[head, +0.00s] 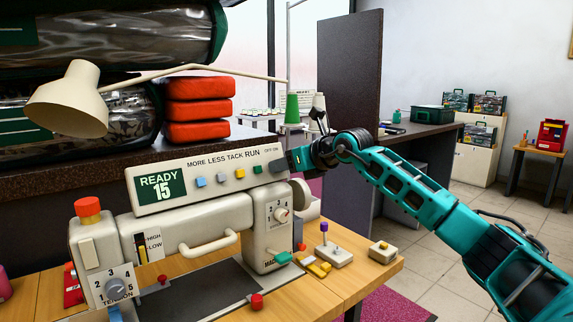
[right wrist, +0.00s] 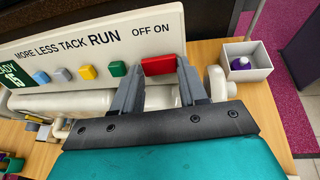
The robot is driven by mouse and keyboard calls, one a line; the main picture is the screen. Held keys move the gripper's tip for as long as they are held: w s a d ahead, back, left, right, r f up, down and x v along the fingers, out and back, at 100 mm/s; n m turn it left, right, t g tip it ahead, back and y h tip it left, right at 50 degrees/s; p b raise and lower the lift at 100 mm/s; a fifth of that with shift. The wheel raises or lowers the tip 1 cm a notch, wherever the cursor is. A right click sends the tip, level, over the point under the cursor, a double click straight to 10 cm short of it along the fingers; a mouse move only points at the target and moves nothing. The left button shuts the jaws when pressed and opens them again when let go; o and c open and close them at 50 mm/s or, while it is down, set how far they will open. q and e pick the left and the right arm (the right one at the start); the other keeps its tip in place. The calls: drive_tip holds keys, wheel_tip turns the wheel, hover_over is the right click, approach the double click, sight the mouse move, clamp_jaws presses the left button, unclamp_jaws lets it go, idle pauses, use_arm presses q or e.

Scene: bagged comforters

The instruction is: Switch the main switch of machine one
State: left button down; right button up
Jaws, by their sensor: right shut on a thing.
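The machine (head: 205,220) is a cream sewing machine on a wooden table, with a top panel whose display (head: 161,188) reads READY 15. The main switch (right wrist: 158,64) is a red rocker at the panel's right end, by the words OFF ON. My right gripper (head: 287,161) reaches the panel's right end from the right. In the right wrist view its two grey fingers stand on either side of the red switch, shut on it. In the head view the gripper hides the switch. My left gripper is not in view.
Blue, grey, yellow and green buttons (head: 240,173) sit on the panel left of the switch. A white box (right wrist: 246,66) with a purple-topped item stands to the right. A cream lamp (head: 75,97) and bagged comforters (head: 110,40) are behind. A dark partition (head: 347,90) stands beyond.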

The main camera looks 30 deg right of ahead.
drive_tip(key=shift+a+f+m+h, duration=0.1)
drive_tip(key=shift+a+m+h, duration=0.15)
drive_tip(key=shift+h, duration=0.35)
drive_tip(key=shift+a+f+m+h+b, duration=0.1)
drive_tip(key=shift+m+h+b, duration=0.2)
drive_tip(key=shift+m+b, duration=0.05)
drive_tip(key=shift+a+m+h+b, duration=0.15)
drive_tip(key=shift+m+h+b, duration=0.15)
drive_tip(key=shift+h+b, duration=0.3)
drive_tip(key=shift+m+h, duration=0.3)
drive_tip(key=shift+h, duration=0.2)
drive_tip(key=o, duration=1.1)
drive_tip(key=shift+c, duration=0.2)
drive_tip(key=shift+r, duration=0.2)
drive_tip(key=b+v, duration=0.1)
drive_tip(key=v, duration=1.2)
